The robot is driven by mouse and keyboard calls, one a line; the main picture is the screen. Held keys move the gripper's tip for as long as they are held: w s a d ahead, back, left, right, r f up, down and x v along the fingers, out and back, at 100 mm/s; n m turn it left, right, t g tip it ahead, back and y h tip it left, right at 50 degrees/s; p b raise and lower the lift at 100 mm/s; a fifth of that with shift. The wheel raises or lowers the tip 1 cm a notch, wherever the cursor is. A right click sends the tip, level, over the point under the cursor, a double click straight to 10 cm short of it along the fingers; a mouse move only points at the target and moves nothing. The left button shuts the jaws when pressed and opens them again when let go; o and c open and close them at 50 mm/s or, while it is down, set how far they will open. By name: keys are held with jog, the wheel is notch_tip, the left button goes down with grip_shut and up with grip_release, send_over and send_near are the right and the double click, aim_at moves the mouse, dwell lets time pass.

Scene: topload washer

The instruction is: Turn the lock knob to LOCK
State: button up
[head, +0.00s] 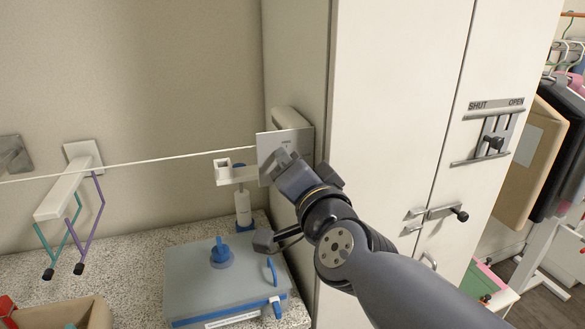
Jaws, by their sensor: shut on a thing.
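A pale metal plate (268,143) with small dark lettering, too small to read, is mounted at the left side of the tall white cabinet. My gripper (281,162) is up against the front of this plate, with its fingers shut on the lock knob there. The fingers and wrist hide the knob, so I cannot tell which way it points. My arm reaches in from the lower right.
A grey box (190,285) with a blue knob (221,254) on its lid stands on the speckled counter below. A white cord (140,163) runs from the left wall to near the plate. A white bracket (236,174) is just left of my gripper. A slide latch (490,143) is on the cabinet.

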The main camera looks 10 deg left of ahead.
dwell(0.3)
jog(key=o, duration=1)
jog(key=shift+s+d+r+p, duration=0.15)
jog(key=shift+s+d+p, duration=0.15)
jog(key=shift+s, duration=0.25)
jog(key=p+v, duration=0.4)
jog(key=v, duration=0.5)
jog(key=shift+s+d, duration=0.15)
jog(key=shift+s, duration=0.15)
jog(key=shift+w+f, duration=0.1)
jog(key=shift+f, duration=0.1)
